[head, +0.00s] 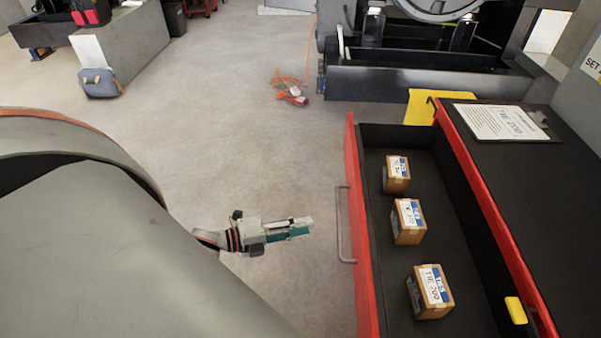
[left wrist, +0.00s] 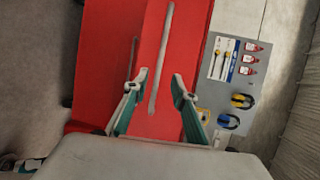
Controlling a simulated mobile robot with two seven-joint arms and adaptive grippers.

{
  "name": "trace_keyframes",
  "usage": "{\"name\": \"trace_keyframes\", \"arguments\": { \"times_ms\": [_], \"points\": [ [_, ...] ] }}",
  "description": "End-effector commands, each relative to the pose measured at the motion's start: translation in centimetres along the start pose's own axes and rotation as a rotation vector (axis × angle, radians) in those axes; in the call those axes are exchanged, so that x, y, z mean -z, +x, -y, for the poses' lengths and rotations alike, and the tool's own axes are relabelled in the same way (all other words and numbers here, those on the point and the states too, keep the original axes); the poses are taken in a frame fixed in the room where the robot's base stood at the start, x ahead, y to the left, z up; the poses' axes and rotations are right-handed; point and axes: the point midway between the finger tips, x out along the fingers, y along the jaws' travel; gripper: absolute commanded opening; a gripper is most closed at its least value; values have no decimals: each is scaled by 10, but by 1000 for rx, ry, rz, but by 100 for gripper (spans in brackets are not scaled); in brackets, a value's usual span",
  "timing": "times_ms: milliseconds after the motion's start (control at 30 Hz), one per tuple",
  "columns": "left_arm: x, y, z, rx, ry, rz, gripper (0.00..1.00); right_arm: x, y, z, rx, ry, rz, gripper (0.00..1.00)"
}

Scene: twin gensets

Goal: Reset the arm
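My left gripper (head: 307,228) is left of the open red drawer (head: 350,150), its fingers pointing at the drawer front. In the head view a small gap shows between its fingertips and the grey bar handle (head: 343,225). In the left wrist view its two fingers (left wrist: 156,82) are spread with nothing held between them. The handle (left wrist: 160,60) runs lengthwise ahead of the fingers against the red front (left wrist: 187,40). My left arm's large grey link covers the lower left of the head view. My right gripper is in neither view.
Three labelled cardboard boxes (head: 409,221) stand in the drawer. A clipboard (head: 500,122) lies on the dark cabinet top (head: 535,190). An orange cable (head: 291,97) lies on the floor near a black machine frame (head: 420,85). A blue-grey bag (head: 99,83) sits further left. The mid floor is clear.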

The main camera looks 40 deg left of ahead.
Motion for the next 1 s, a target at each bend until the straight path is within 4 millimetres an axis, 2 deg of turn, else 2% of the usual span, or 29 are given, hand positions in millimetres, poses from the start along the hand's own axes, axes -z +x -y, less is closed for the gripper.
{"name": "trace_keyframes", "arguments": {
  "times_ms": [367,500,567,667,800,1000],
  "points": [
    [0,0,0,-1,-1,0,26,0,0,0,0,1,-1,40],
    [10,2,-7,-14,-88,24,26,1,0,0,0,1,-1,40],
    [22,4,-14,-30,-194,54,26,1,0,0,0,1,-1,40],
    [50,6,-31,-69,-457,131,26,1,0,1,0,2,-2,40],
    [95,6,-55,-123,-894,273,26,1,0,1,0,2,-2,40],
    [146,0,-76,-167,-1388,457,26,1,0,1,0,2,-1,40]
  ]
}}
